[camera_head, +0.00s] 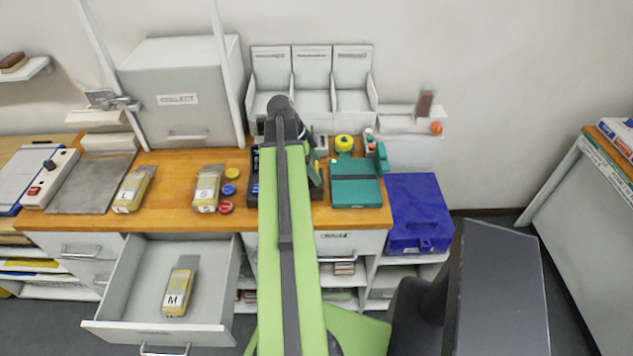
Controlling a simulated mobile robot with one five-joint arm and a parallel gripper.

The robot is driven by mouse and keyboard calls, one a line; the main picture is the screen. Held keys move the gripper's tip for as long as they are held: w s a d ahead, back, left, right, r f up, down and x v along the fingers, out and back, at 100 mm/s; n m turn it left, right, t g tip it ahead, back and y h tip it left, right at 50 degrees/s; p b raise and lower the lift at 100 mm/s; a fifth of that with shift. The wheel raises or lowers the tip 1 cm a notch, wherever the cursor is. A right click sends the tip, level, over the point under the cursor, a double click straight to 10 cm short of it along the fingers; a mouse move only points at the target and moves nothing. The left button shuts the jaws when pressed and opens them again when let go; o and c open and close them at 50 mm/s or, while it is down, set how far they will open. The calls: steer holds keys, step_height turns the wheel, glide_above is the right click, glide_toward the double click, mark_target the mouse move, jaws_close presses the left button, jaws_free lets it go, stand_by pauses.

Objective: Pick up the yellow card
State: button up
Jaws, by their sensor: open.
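No thing that I can clearly make out as a yellow card shows. A small yellow patch (334,161) lies at the back edge of the green case, and I cannot tell what it is. My gripper (317,167) is small and partly hidden behind my green arm, over the wooden worktop just left of the green case. It is open, and nothing is seen held in it. Yellow packs marked L (133,190) and S (207,190) lie on the worktop. Another marked M (178,290) lies in the open drawer (215,275).
A green case (355,190) and a yellow-topped green stand (343,145) are right of my arm. A blue box (418,213) stands further right. Yellow (231,173), blue (228,189) and red (226,207) discs lie left of my arm. White bins (311,70) stand behind.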

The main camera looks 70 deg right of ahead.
steer(key=shift+s+f, duration=0.2)
steer(key=shift+f, duration=0.45)
steer(key=shift+r, duration=0.2)
steer(key=c, duration=1.4)
